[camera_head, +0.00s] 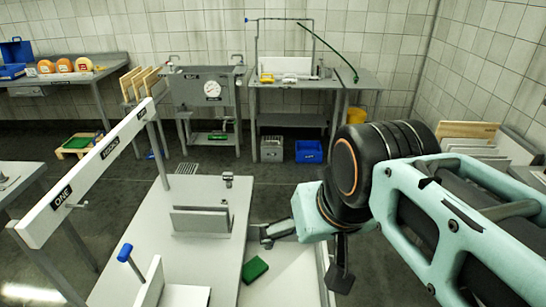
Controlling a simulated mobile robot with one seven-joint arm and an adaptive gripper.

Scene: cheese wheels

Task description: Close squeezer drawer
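The white squeezer bench (205,255) stands in the foreground, with an upright plate and small metal fittings on its top. A white tray-like surface (285,283) projects from its right side, lower than the top, and looks like the drawer pulled out. My arm reaches in from the right. My gripper (303,258) is over this tray, its dark fingers spread apart with nothing seen between them. One finger is near the bench's right edge. Whether any finger touches the drawer cannot be told.
A blue-tipped lever (125,253) and a lettered white beam (90,178) rise at left. A steel tank with a gauge (212,89) and a table (300,84) stand behind.

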